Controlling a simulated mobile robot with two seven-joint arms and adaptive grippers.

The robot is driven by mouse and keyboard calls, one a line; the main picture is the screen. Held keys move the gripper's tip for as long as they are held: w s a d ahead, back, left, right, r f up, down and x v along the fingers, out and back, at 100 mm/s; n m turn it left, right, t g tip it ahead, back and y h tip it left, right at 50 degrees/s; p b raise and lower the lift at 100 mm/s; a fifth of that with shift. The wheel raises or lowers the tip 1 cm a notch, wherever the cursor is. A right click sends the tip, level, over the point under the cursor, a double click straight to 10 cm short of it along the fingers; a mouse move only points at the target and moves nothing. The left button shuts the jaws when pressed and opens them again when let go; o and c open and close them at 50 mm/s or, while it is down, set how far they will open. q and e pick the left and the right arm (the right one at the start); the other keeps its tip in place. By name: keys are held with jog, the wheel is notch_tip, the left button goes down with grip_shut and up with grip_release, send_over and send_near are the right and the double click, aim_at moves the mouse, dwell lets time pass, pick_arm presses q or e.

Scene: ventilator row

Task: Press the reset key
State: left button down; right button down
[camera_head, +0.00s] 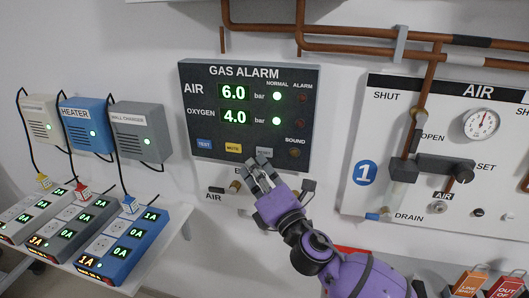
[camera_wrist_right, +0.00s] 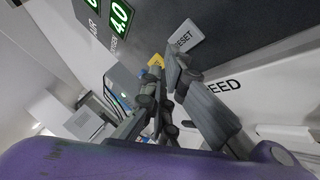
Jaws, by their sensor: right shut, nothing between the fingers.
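The gas alarm panel (camera_head: 300,104) is a dark box on the wall with green AIR and OXYGEN readouts. The grey reset key (camera_head: 264,152) is at its lower edge, right of the yellow MUTE key (camera_head: 233,148) and blue TEST key (camera_head: 204,144). In the right wrist view the reset key (camera_wrist_right: 184,38) shows its label. My right gripper (camera_head: 257,166) is shut and empty, just below the reset key, with fingertips pointing up at it. In the wrist view its fingertips (camera_wrist_right: 166,62) overlap the key's near edge; I cannot tell whether they touch. My left gripper is not in view.
Brown pipes (camera_head: 340,45) run above the panel. A white AIR board (camera_head: 390,150) with gauge and valves is at right. Wall boxes (camera_head: 139,130) and socket strips (camera_head: 118,245) are at left.

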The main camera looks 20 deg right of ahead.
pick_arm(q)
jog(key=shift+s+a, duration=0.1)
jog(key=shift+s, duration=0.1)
